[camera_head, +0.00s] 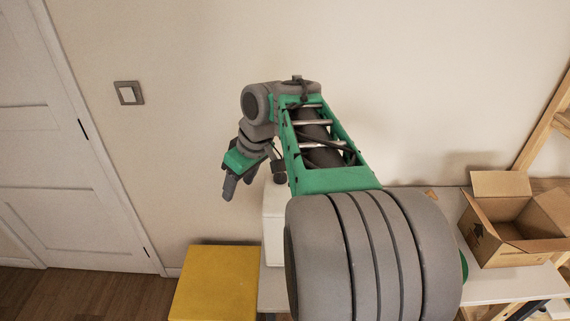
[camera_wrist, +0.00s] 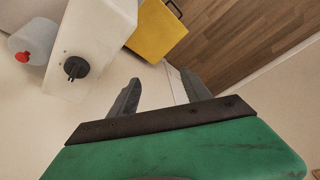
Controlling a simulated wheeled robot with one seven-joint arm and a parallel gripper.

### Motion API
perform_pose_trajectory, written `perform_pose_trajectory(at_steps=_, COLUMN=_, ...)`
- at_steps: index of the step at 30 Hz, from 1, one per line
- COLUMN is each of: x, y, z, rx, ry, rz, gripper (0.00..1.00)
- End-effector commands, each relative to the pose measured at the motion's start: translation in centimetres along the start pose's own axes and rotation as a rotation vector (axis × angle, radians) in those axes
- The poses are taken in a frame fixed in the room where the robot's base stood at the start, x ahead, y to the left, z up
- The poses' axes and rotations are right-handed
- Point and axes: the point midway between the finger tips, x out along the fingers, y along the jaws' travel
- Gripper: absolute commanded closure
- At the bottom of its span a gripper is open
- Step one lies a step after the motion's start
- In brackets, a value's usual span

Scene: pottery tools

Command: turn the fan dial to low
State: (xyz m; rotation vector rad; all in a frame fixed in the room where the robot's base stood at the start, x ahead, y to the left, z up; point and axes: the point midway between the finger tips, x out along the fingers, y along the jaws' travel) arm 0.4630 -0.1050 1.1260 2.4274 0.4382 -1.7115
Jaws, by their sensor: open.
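A black round dial (camera_wrist: 76,67) sits on a face of a white box-shaped unit (camera_wrist: 105,28) in the upper left of the wrist view. I cannot read any setting marks around it. The white unit also shows in the head view (camera_head: 273,228), partly hidden behind my arm. My gripper (camera_wrist: 160,76) is open and empty, its two fingers apart. The dial lies to the left of the fingers in the wrist view, and nothing touches it. In the head view my gripper (camera_head: 238,186) hangs to the left of the white unit, pointing down.
A yellow box (camera_head: 214,286) stands left of the white unit. A pale container with a red part (camera_wrist: 35,42) is beside the unit in the wrist view. An open cardboard box (camera_head: 512,238) is on the table at right. A wall is behind, with a door (camera_head: 70,150) at left.

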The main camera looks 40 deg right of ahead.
Motion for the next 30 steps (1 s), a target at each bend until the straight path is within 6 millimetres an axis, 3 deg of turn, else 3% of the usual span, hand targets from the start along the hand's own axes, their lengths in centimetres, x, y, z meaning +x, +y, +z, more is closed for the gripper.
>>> perform_pose_trajectory(at_steps=1, x=-1.7, y=4.4, z=0.3, rx=-0.026, ry=0.007, rz=-0.009, gripper=0.43)
perform_pose_trajectory(at_steps=3, x=-3.1, y=8.8, z=1.4, rx=-0.096, ry=0.019, rz=-0.021, gripper=0.43)
perform_pose_trajectory(at_steps=7, x=-4.8, y=13.4, z=3.7, rx=-0.187, ry=0.030, rz=-0.026, gripper=0.43)
perform_pose_trajectory(at_steps=11, x=-4.1, y=14.1, z=4.2, rx=-0.218, ry=0.033, rz=-0.029, gripper=0.43)
perform_pose_trajectory(at_steps=21, x=1.9, y=13.7, z=3.8, rx=-0.219, ry=0.034, rz=-0.029, gripper=0.43)
perform_pose_trajectory(at_steps=30, x=2.8, y=13.7, z=3.8, rx=-0.218, ry=0.034, rz=-0.026, gripper=0.43)
